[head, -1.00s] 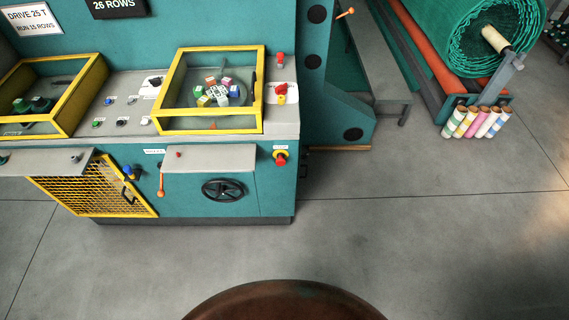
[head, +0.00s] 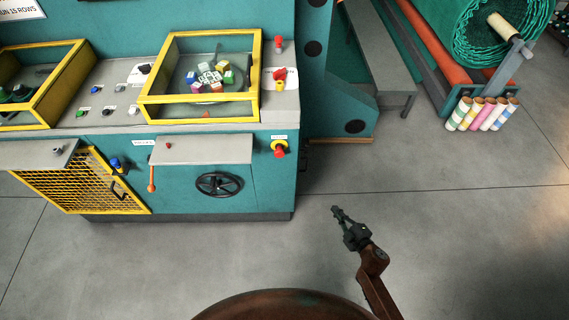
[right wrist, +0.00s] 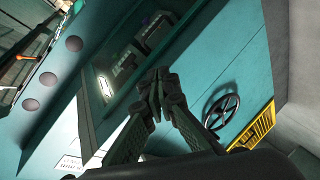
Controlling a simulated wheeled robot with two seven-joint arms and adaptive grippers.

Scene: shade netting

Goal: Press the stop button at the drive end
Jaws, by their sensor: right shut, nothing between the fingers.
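A red mushroom button on a yellow base (head: 279,148) sits at the right end of the teal machine's front face in the head view, under a small white label. My right gripper (head: 336,210) is shut and empty, over the floor in the picture, below and right of the button and apart from it. In the right wrist view the gripper's fingertips (right wrist: 158,78) meet in front of the teal machine. I cannot make out the button in that view. My left gripper is not in view.
On the machine are a black handwheel (head: 219,184), an orange-handled lever (head: 152,180), a grey shelf (head: 200,150) and a yellow mesh guard (head: 85,182). On top are a red-yellow switch (head: 279,78) and a yellow-framed window (head: 199,113). Grey floor (head: 420,225) lies open at right.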

